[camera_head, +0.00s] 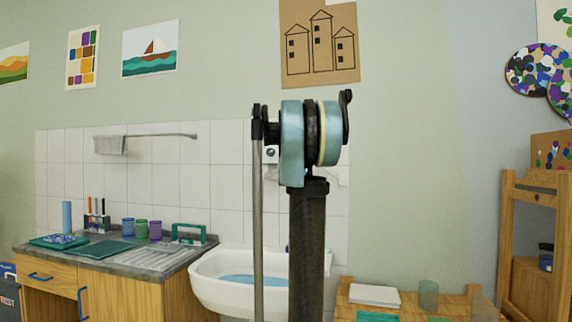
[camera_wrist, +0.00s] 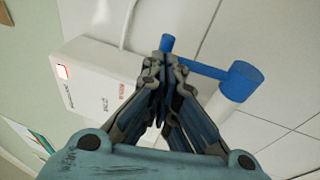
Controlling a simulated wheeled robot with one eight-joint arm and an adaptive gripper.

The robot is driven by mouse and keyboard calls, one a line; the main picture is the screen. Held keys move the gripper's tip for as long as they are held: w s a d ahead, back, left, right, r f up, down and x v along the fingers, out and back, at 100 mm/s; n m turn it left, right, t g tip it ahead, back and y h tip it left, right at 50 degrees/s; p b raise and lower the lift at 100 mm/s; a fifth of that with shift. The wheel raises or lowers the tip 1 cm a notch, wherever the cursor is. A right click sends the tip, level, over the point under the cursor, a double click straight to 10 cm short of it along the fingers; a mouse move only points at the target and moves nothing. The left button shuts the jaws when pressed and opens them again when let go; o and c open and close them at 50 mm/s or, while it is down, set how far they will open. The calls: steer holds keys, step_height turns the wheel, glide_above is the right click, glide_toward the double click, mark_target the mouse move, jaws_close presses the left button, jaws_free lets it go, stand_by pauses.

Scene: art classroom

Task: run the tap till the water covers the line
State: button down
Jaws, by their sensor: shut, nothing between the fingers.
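The white sink (camera_head: 215,290) stands against the tiled wall in the head view, with blue water (camera_head: 250,281) in its basin. I cannot make out a fill line. My arm hides the wall above the sink's right part, so no spout shows there. In the wrist view my gripper (camera_wrist: 160,65) is shut and empty. Its tips are close to a blue lever (camera_wrist: 203,66) with a round blue cap (camera_wrist: 242,80) on a pale cylinder, which looks like a tap handle. I cannot tell whether the tips touch it.
A white box (camera_wrist: 95,85) with a small red-edged square is on the wall beside the lever. Left of the sink, a counter (camera_head: 160,262) holds cups (camera_head: 141,228) and a green rack (camera_head: 189,232). A wooden table (camera_head: 455,303) with a glass (camera_head: 428,294) stands to the right.

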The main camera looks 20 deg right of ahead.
steer(key=shift+w+d+r, duration=0.1)
steer(key=shift+w+r, duration=0.05)
steer(key=shift+w, duration=0.2)
steer(key=shift+r, duration=0.1)
steer(key=shift+d, duration=0.1)
stand_by(0.4)
